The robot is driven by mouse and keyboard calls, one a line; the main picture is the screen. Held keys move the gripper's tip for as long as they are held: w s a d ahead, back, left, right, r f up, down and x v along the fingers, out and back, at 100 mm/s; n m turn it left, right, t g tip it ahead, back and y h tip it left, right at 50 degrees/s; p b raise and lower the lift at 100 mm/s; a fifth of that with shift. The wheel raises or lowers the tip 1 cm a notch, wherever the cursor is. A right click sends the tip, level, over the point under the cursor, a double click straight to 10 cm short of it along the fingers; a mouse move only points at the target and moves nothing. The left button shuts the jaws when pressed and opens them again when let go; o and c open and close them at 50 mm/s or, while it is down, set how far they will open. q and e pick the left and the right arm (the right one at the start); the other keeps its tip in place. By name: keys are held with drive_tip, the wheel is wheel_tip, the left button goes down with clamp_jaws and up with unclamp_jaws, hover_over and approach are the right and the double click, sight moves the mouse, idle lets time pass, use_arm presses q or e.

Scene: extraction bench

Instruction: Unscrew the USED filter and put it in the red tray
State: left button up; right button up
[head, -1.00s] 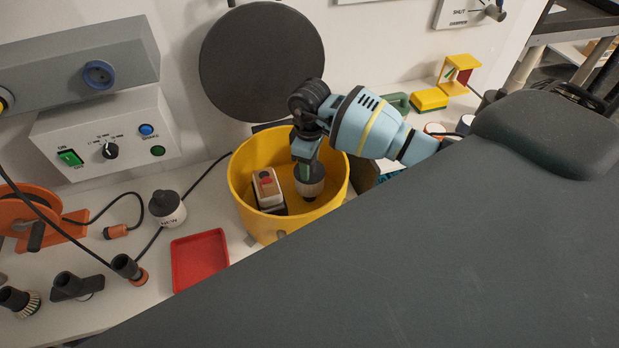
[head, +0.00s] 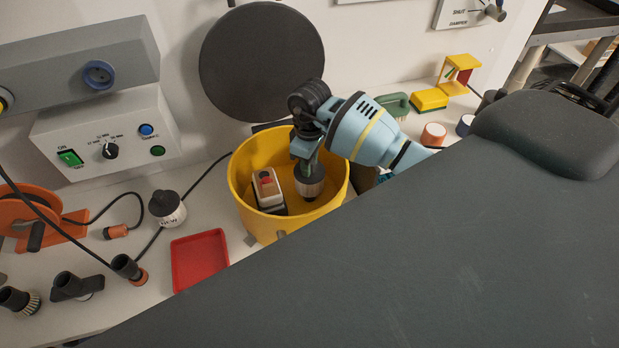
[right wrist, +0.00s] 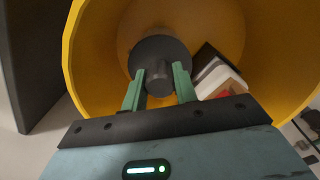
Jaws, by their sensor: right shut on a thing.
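The filter (head: 309,187), dark on top with a pale lower band, stands upright inside the yellow tub (head: 240,192). No USED label is readable on it. My right gripper (head: 308,168) reaches down into the tub and is shut on the filter's dark top. In the right wrist view, the green fingers (right wrist: 158,82) grip the knob of the round dark filter top (right wrist: 160,52). The filter's underside is hidden. The red tray (head: 200,260) lies empty on the bench, left of and in front of the tub. My left gripper is not in view.
A white and red block-like part (head: 267,187) sits beside the filter in the tub. A filter marked NEW (head: 167,208) stands left of the tub. A large dark disc (head: 262,60) is behind. A dark grey surface (head: 420,250) fills the right front.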

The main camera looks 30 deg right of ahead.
drive_tip(key=n, duration=0.3)
drive_tip(key=shift+n, duration=0.4)
drive_tip(key=n, duration=0.3)
drive_tip(key=shift+n, duration=0.3)
drive_tip(key=n, duration=0.3)
drive_tip(key=shift+n, duration=0.3)
drive_tip(key=n, duration=0.3)
drive_tip(key=shift+n, duration=0.4)
drive_tip(key=n, duration=0.5)
drive_tip(key=shift+n, duration=0.4)
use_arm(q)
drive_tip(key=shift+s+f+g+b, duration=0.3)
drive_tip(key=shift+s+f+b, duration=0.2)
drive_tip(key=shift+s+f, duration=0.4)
use_arm(e)
drive_tip(key=n, duration=0.6)
drive_tip(key=shift+n, duration=0.4)
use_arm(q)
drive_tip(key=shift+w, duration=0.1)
